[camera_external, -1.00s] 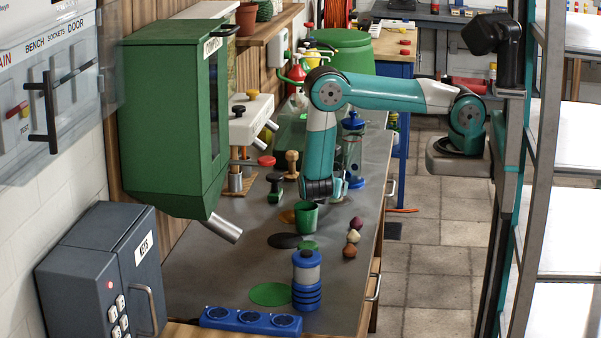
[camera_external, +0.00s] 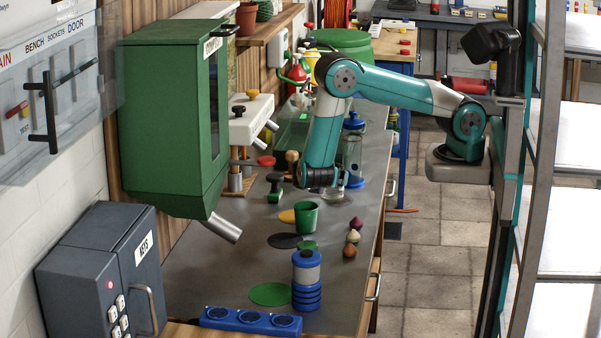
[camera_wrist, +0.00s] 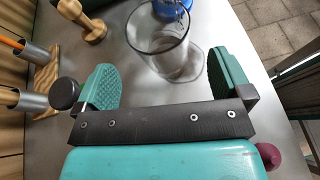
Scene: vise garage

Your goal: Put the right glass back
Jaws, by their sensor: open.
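A clear glass (camera_wrist: 160,42) stands upright on the grey bench in the wrist view, beyond and between my two finger pads. It also shows faintly in the camera outside, on or beside a grey disc, where its outline (camera_external: 336,192) is hard to make out. My gripper (camera_wrist: 165,85) is open, with teal ribbed pads spread wide to either side and nothing held. In the outside view my gripper (camera_external: 322,182) is just left of the glass and low over the bench, partly hidden by my wrist. No second clear glass can be told with certainty.
A blue-lidded container (camera_external: 352,150) stands behind. Small knobs (camera_external: 353,237) lie at right; a blue bottle (camera_external: 306,282) stands at the front. Wooden stamp (camera_wrist: 93,27) at left.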

